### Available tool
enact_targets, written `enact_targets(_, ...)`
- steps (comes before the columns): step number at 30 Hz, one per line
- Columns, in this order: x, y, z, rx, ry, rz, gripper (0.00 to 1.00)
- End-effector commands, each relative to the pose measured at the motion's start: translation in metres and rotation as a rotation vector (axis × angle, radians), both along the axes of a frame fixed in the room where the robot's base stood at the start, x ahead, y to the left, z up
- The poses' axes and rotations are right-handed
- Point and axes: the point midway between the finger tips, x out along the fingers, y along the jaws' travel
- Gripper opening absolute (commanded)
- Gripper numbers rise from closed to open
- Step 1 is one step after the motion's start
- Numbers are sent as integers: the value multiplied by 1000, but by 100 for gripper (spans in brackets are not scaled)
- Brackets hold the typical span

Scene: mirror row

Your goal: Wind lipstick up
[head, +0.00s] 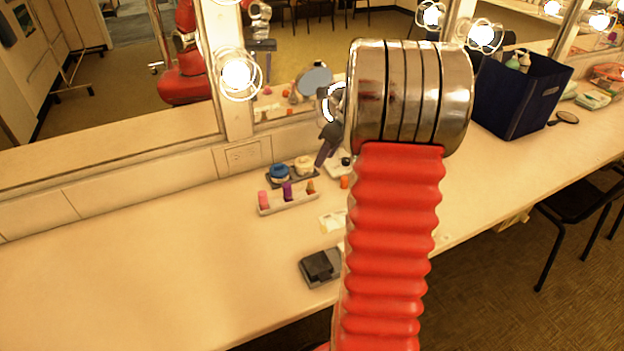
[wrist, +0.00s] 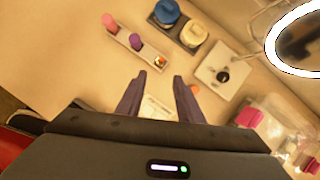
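A pale holder (head: 290,205) on the counter bears three small upright items that look like lipsticks: pink (head: 263,200), purple (head: 287,191) and brownish-orange (head: 311,187). In the wrist view the pink one (wrist: 109,22) and purple one (wrist: 135,42) stand farther off, and the orange-tipped one (wrist: 159,61) is nearest my fingers. My gripper (wrist: 158,80) is open, with nothing seen between its two dark fingers. Its tips appear just short of the holder's near end; the height gap is unclear. In the head view my arm hides most of my gripper.
A blue jar (head: 279,173) and a cream jar (head: 304,165) stand behind the holder. A white square base with a black knob (wrist: 223,76) stands right of them. A black compact (head: 318,265) lies near the front edge. A dark blue bin (head: 520,95) stands right. The left counter is clear.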

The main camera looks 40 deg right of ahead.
Motion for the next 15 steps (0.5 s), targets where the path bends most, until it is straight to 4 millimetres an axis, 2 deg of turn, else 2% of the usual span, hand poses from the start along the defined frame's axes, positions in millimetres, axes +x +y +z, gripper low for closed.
enact_targets(3,-1,-5,-3,10,1,-25,34)
enact_targets(15,1,-3,-7,10,2,-21,34)
